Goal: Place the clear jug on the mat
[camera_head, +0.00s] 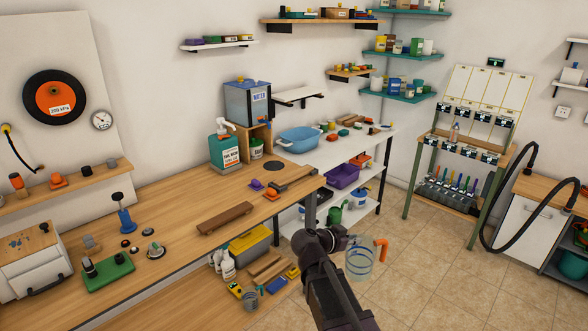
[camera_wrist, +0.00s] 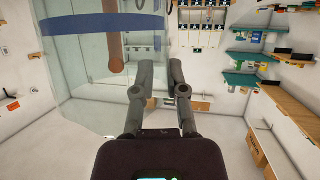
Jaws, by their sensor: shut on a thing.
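The clear jug (camera_head: 358,264) has blue bands and an orange handle (camera_head: 381,247). In the head view it hangs upright beside my gripper (camera_head: 346,240), in front of the bench and over the floor. In the wrist view the jug (camera_wrist: 75,75) fills the upper left, close to my gripper (camera_wrist: 161,68), whose fingers are nearly together. My gripper is shut on the jug; the exact contact is hard to see. A dark round flat patch (camera_head: 273,166) on the wooden bench looks like the mat, though I cannot be sure.
The wooden bench (camera_head: 180,207) carries a soap bottle (camera_head: 224,150), a brown block (camera_head: 226,218) and a green base (camera_head: 108,275). A white shelf unit with a blue basin (camera_head: 298,138) stands behind. Tiled floor (camera_head: 435,270) is clear at right.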

